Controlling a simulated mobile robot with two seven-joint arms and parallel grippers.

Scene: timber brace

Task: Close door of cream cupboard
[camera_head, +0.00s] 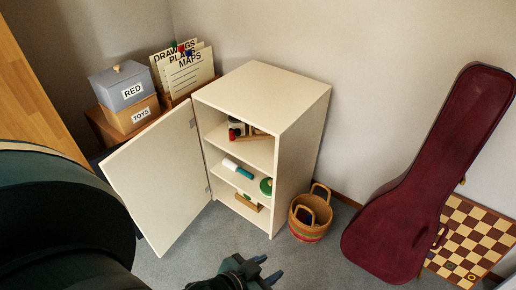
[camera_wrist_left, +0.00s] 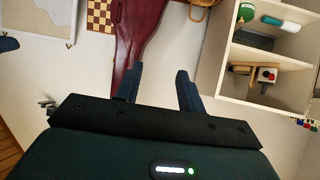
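The cream cupboard (camera_head: 303,130) stands against the wall in the head view, its open shelves facing front left. Its cream door (camera_head: 158,185) is hinged on the cupboard's left side and stands wide open, swung out to the left. My left gripper (camera_head: 268,268) is low at the bottom of the head view, in front of the cupboard and to the right of the door, apart from both. In the left wrist view the left gripper (camera_wrist_left: 160,74) has its fingers spread with nothing between them; the cupboard (camera_wrist_left: 214,62) shows at right. My right gripper does not show.
A woven basket (camera_head: 311,214) stands right of the cupboard. A dark red instrument case (camera_head: 425,185) leans on the wall beside a chessboard (camera_head: 467,240). Boxes (camera_head: 124,92) and folders (camera_head: 187,70) stand behind the door. Grey carpet (camera_head: 205,235) is clear between door and cupboard.

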